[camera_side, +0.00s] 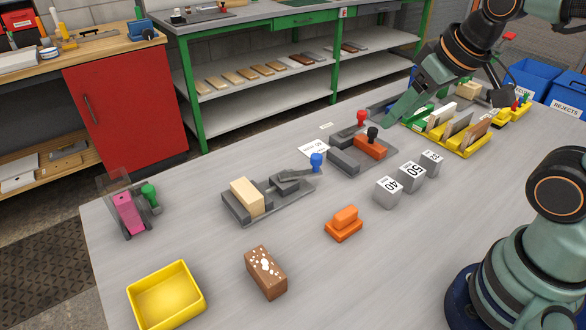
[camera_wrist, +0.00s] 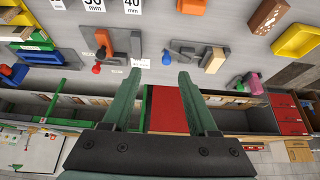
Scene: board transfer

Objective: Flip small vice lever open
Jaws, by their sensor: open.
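The other is a grey and orange fixture (camera_side: 370,148) with a black knob (camera_side: 373,134) and a red knob (camera_side: 361,118). I cannot tell which one is the small vice. My gripper (camera_side: 394,118) is open and empty above the bench, near the red knob in the side view. Its spread fingers show in the wrist view (camera_wrist: 160,72).
A pink clamp (camera_side: 127,212) with a green knob stands at the left. A yellow tray (camera_side: 165,295), a brown speckled block (camera_side: 265,272), an orange piece (camera_side: 344,222) and numbered grey blocks (camera_side: 411,176) sit nearer the front. A yellow rack (camera_side: 460,135) stands at the right.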

